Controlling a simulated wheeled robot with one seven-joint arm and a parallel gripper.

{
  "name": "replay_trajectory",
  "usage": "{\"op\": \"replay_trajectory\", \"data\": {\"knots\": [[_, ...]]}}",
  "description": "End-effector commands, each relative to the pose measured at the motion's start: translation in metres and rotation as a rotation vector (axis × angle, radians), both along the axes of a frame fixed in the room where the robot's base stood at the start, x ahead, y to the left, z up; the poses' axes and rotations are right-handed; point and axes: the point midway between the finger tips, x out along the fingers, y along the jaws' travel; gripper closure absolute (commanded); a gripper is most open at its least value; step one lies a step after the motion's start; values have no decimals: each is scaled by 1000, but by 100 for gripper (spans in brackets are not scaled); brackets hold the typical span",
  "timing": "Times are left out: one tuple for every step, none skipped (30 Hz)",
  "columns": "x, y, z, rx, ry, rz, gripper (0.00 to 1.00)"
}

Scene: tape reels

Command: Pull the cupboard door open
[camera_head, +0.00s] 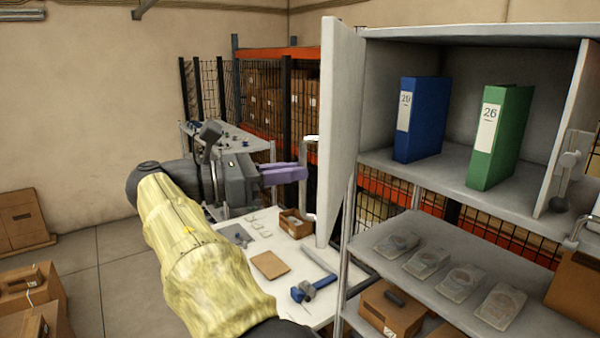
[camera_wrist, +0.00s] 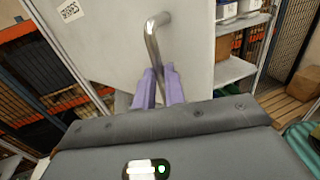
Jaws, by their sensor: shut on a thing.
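The pale grey cupboard door (camera_head: 341,110) stands swung out from the cupboard (camera_head: 470,32) and shows nearly edge-on in the head view. In the wrist view the door's face (camera_wrist: 105,40) fills the top middle, with a printed label at upper left. My gripper (camera_head: 300,174) is at the left of the door, its purple fingers shut on the metal bar handle (camera_wrist: 152,38). The fingers also show in the wrist view (camera_wrist: 159,80), around the handle's lower part.
A blue binder (camera_head: 421,120) and a green binder (camera_head: 500,137) stand on the cupboard's upper shelf. Several clear packs lie on the shelf below. A white table (camera_head: 255,297) with a hammer and small boxes lies below my arm. Cardboard boxes (camera_head: 30,285) stand at lower left.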

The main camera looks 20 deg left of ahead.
Motion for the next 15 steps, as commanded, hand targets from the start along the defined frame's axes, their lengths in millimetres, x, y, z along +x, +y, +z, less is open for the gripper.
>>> {"op": "replay_trajectory", "data": {"knots": [[4, 2, 5, -2, -15, 0, 100], [3, 4, 5, -2, -15, -3, 100], [1, 6, 5, -1, -16, -9, 100], [0, 8, 5, -2, -15, -11, 100], [-1, 9, 5, -2, -15, -14, 100], [-2, 11, 5, -1, -16, -16, 100], [-3, 12, 5, -1, -15, -19, 100], [-3, 14, 5, -1, -15, -21, 100], [-4, 15, 5, -2, -15, -24, 100], [-5, 16, 6, -1, -16, -25, 100], [-6, 16, 6, -1, -15, -26, 100], [-6, 17, 6, -2, -14, -27, 100], [-6, 18, 6, -1, -15, -28, 100], [-7, 18, 6, -1, -15, -28, 100], [-7, 19, 6, -1, -15, -29, 100]]}}
